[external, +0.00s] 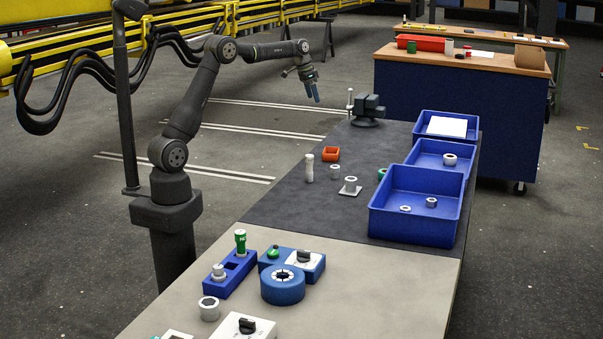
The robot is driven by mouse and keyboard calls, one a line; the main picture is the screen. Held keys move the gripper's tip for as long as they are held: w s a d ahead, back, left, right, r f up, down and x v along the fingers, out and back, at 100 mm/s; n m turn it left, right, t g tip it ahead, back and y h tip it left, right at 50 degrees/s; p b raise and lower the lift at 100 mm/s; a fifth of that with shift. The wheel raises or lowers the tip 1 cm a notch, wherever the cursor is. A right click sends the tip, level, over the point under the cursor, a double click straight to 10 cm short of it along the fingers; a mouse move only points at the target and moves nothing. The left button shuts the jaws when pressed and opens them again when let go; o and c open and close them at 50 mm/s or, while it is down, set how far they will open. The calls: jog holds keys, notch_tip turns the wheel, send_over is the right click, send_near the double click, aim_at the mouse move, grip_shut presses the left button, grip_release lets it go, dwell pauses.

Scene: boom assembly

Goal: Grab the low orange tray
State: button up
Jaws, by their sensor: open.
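A small low orange tray (331,154) sits on the dark mat of the workbench, left of the blue bins. My gripper (314,93) is in the air above and behind the tray in the picture, near the far left edge of the bench, pointing down. It is open and holds nothing that I can see. The gripper and the tray are clearly apart. A larger orange-red tray (420,43) lies on the separate blue cabinet at the back.
A white cylinder (309,168), a white ring (335,171) and a flanged white part (350,187) stand near the tray. A dark vise (368,110) stands at the bench's far end. Blue bins (414,205) line the right side. Bare mat lies in front of the flanged part.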

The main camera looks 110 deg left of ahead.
aim_at(330, 153)
jog(key=w+a+f+m+g+h, duration=0.15)
jog(key=w+f+m, duration=0.25)
jog(key=m, duration=0.8)
jog(key=w+f+m+g, duration=0.2)
jog(key=w+f+m, duration=0.25)
jog(key=m, duration=0.65)
jog(key=shift+t, duration=0.25)
jog(key=f, duration=1.2)
jog(key=shift+s+a+f, duration=0.1)
jog(key=shift+s+a, duration=0.05)
jog(key=shift+s, duration=0.1)
jog(key=shift+d+f, duration=0.15)
jog(key=shift+f, duration=1.2)
jog(key=shift+d+f, duration=0.1)
jog(key=shift+f, duration=1.25)
jog(key=c, duration=1.1)
